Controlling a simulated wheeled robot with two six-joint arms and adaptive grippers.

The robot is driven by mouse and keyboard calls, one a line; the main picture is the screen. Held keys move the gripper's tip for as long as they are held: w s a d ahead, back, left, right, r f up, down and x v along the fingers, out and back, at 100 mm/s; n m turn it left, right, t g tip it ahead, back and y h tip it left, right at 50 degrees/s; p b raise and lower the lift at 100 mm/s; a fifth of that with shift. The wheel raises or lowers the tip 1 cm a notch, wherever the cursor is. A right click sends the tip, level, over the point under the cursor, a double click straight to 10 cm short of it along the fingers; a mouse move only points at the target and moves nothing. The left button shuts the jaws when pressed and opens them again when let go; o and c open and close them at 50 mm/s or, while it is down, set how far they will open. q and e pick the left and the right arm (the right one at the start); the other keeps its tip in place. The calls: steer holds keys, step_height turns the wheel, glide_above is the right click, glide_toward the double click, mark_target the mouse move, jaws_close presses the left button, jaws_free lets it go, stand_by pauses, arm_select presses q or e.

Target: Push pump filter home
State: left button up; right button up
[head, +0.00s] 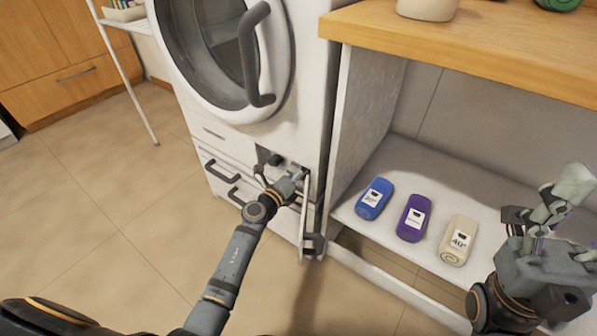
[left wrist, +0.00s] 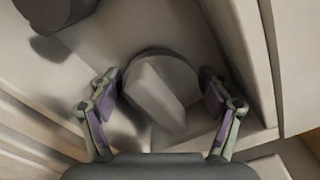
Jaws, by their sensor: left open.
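The pump filter (left wrist: 158,92) is a round grey cap with a raised bar grip, in the left wrist view. It sits at the recess low on the front of the white washing machine (head: 308,105). My left gripper (head: 297,172) is open, with its two fingers either side of the cap and apart from it in the left wrist view (left wrist: 163,98). In the head view the gripper hides the cap. How deep the cap sits cannot be told. My right gripper (head: 545,205) is raised at the right, away from the machine; its finger opening is unclear.
A narrow white flap (head: 304,222) stands open beside the left gripper. Dark drawer handles (head: 222,170) stick out to the left. Blue (head: 374,199), purple (head: 413,218) and beige (head: 458,240) bottles lie on the white shelf (head: 440,170) at right. The floor at left is clear.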

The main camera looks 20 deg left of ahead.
arm_select(q)
steer(key=v, duration=1.1)
steer(key=shift+s, duration=0.3)
steer(key=shift+a, duration=0.1)
